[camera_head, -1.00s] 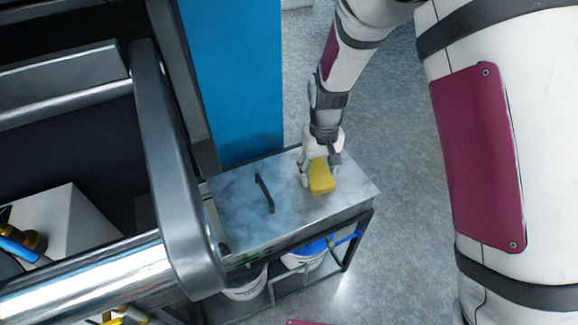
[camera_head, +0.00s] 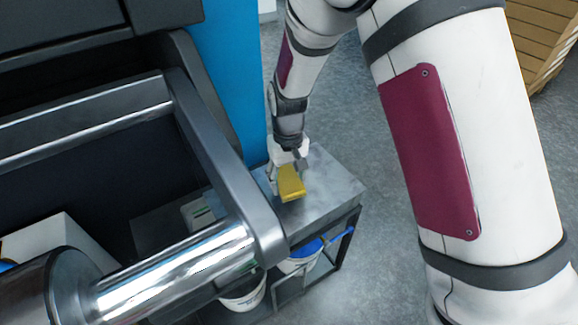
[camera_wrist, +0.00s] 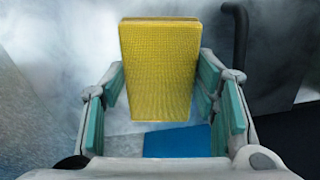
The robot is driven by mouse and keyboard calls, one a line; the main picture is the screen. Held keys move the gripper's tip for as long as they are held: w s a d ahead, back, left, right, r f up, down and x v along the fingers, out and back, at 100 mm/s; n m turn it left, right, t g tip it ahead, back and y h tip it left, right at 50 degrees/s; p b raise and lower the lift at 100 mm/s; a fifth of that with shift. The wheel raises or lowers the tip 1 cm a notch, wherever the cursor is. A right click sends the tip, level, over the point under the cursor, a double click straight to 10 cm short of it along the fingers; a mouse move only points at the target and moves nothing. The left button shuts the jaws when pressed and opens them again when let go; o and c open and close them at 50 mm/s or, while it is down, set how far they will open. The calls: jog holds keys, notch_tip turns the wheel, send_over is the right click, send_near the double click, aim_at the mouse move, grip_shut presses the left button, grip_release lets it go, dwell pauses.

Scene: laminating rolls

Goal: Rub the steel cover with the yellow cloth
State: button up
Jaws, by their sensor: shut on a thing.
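The steel cover (camera_head: 335,187) is a grey, cloudy-patterned flat top on a low bench; its left part is hidden behind a machine rail. My gripper (camera_head: 287,168) is over the cover and shut on the yellow cloth (camera_head: 291,187), a folded block. In the wrist view the cloth (camera_wrist: 160,70) sits between the teal-padded fingers of my gripper (camera_wrist: 160,95), its far end over the cover (camera_wrist: 75,35). I cannot tell whether the cloth touches the cover. The cover's dark bar handle (camera_wrist: 239,45) stands right of the cloth in the wrist view.
A shiny machine rail (camera_head: 190,265) and grey frame stand close at the left. A blue panel (camera_head: 228,80) rises behind the cover. The floor (camera_head: 355,110) right of the bench is clear. A wooden crate (camera_head: 540,45) is at the far right.

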jog(key=shift+r+p, duration=1.65)
jog(key=shift+r, duration=0.9)
jog(key=shift+d, duration=0.15)
